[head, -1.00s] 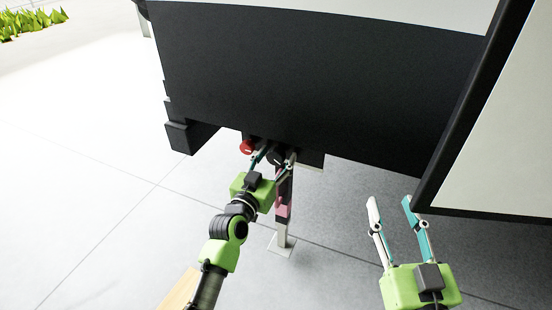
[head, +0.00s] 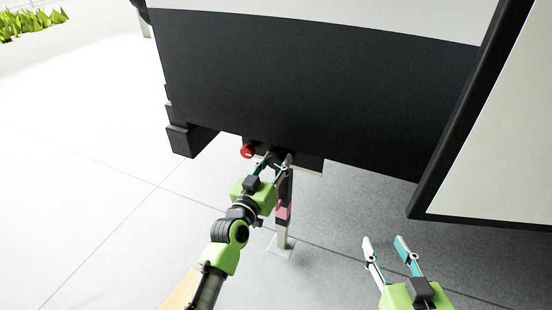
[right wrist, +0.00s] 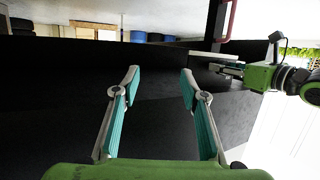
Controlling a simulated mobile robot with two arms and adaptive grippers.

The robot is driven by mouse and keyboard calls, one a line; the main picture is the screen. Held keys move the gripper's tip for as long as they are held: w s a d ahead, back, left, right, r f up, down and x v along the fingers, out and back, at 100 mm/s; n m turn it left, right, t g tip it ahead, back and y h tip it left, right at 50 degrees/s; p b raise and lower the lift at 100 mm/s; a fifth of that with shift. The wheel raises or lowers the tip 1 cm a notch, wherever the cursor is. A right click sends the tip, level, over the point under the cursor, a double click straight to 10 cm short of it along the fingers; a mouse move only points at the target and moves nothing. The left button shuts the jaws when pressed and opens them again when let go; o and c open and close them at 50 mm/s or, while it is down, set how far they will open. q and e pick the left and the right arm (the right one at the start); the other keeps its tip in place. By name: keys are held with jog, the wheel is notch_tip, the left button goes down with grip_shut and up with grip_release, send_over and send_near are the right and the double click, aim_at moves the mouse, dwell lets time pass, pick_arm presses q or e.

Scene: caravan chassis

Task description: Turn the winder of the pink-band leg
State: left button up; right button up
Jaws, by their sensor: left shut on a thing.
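The pink-band leg (head: 282,236) stands upright under the dark chassis edge in the head view, its pink band (head: 283,212) partly behind my left gripper. My left gripper (head: 277,158) is at the top of this leg, its fingers shut on the dark winder, which is mostly hidden between the fingertips and hard to tell from the black chassis. My right gripper (head: 383,240) is open and empty, low at the right, apart from the leg. The right wrist view shows its two spread fingers (right wrist: 160,72) with nothing between them.
A red round knob (head: 247,152) sits just left of my left gripper. The large black chassis panel (head: 310,90) fills the upper middle. A dark-framed pale panel (head: 495,130) hangs at the right, above my right gripper. The grey tiled floor (head: 110,220) is clear at the left.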

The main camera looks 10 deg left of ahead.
pick_arm(q)
jog(key=shift+r+n+p, duration=0.15)
jog(key=shift+n+p, duration=0.55)
jog(key=shift+n, duration=0.2)
jog(key=n+p, duration=0.1)
jog(key=n, duration=0.1)
jog(key=shift+n+p, duration=0.3)
jog(key=shift+n, duration=0.3)
pick_arm(e)
jog(key=s+d+f+g+h, duration=0.2)
jog(key=s+d+f+g, duration=0.3)
jog(key=s+f+g, duration=0.4)
jog(key=shift+s+d+f+m, duration=0.25)
jog(key=shift+s+f, duration=1.4)
jog(key=shift+s, duration=1.2)
pick_arm(q)
jog(key=o, duration=1)
jog(key=shift+o, duration=0.6)
